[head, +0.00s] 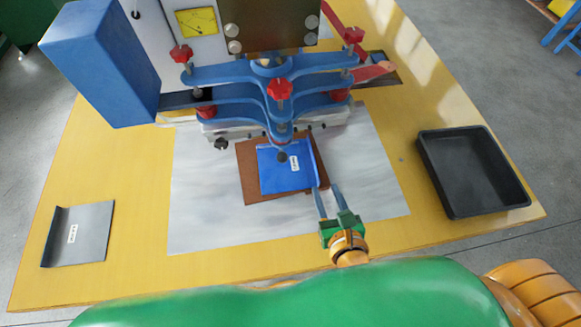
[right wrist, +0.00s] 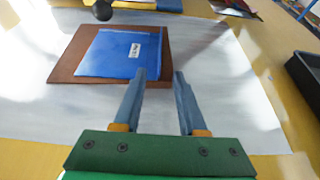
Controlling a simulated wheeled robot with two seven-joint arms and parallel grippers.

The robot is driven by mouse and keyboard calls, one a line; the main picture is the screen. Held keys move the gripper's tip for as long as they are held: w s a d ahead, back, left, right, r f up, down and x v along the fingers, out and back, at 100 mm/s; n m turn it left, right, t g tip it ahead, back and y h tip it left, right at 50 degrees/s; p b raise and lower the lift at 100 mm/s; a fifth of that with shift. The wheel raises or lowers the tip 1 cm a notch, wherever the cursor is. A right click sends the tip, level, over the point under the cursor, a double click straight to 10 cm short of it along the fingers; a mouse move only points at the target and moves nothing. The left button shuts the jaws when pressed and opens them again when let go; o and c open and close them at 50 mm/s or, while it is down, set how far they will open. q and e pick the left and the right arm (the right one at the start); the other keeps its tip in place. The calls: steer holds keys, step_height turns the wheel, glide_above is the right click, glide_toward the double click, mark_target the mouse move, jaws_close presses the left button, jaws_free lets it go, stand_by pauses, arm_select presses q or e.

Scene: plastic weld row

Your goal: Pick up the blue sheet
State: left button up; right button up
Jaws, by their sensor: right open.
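The blue sheet (head: 283,170) has a small white label and lies on a brown board (head: 250,189) under the front of the blue press. It also shows in the right wrist view (right wrist: 105,55), on the brown board (right wrist: 62,69). My right gripper (head: 318,188) is open, with its fingertips at the sheet's right edge in the head view. In the right wrist view the gripper (right wrist: 159,76) has its left fingertip close to the sheet's near right corner; I cannot tell whether it touches. My left gripper is not in view.
The blue press (head: 275,75) with red knobs stands behind the sheet. A black tray (head: 472,172) is at the right of the yellow table (head: 140,225). A grey sheet (head: 88,232) with a label lies at the left. The pale mat (head: 210,220) is clear in front.

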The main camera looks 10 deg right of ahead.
mark_target(318, 173)
steer(key=x, duration=0.7)
steer(key=shift+w+f, duration=0.15)
steer(key=shift+f, duration=0.2)
jaws_close()
